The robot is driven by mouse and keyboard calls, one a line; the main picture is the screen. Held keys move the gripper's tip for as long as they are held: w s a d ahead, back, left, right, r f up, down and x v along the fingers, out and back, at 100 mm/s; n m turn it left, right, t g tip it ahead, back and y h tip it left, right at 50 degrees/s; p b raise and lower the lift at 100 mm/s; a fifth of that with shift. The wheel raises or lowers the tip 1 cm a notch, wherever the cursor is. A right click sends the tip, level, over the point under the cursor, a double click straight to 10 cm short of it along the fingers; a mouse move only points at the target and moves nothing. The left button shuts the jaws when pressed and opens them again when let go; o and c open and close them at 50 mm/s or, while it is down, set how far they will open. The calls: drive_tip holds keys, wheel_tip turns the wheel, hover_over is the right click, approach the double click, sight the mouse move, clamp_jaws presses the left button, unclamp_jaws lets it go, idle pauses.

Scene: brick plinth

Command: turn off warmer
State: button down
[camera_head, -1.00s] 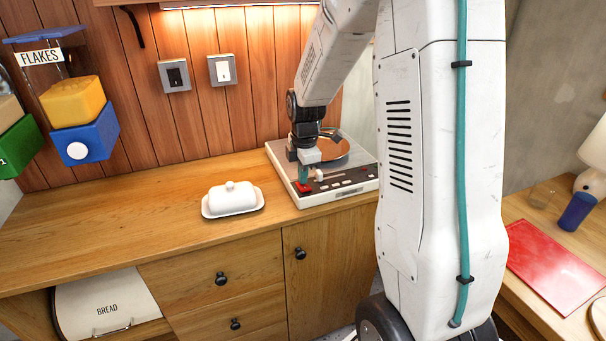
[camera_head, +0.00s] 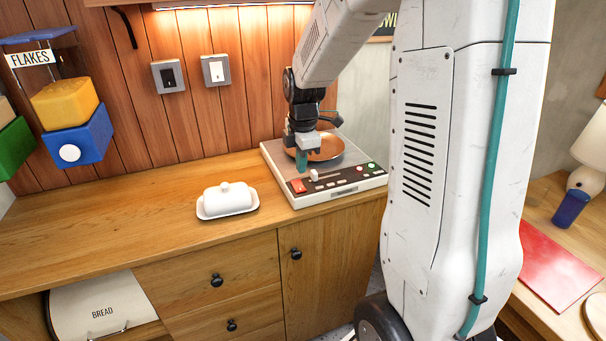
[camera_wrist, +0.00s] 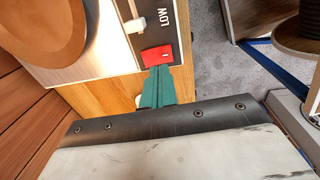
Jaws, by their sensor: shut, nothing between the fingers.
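The warmer (camera_head: 352,187) is a flat white appliance with a round copper plate (camera_head: 325,147) at the back of the wooden counter. Its front panel has a red rocker switch (camera_head: 298,186) at the left, a white slider (camera_head: 314,175) and small buttons. The red switch (camera_wrist: 157,56) also shows in the wrist view beside the word LOW. I cannot tell which way the rocker is tilted. My gripper (camera_head: 302,168) is shut and empty, its teal fingertips just above and behind the switch in the head view. In the wrist view the fingertips (camera_wrist: 158,82) point at the switch's edge.
A white butter dish (camera_head: 228,199) stands on the counter left of the warmer. Two wall switches (camera_head: 192,73) and cereal dispensers (camera_head: 76,120) are on the wood wall. A bread bin (camera_head: 103,307) sits below. The counter's left part is clear.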

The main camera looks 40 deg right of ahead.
sight(297, 182)
wheel_tip(297, 182, up, 9)
drive_tip(key=s, duration=0.1)
drive_tip(key=shift+a, duration=0.2)
drive_tip(key=shift+f, duration=0.1)
drive_tip(key=shift+t, duration=0.3)
drive_tip(key=w+f, duration=0.1)
drive_tip(key=f, duration=0.3)
drive_tip(key=w+f, duration=0.1)
drive_tip(key=f, duration=0.4)
drive_tip(key=w+f, duration=0.1)
drive_tip(key=f, duration=0.3)
drive_tip(key=shift+d+f, duration=0.35)
drive_tip(key=shift+w+f, duration=0.1)
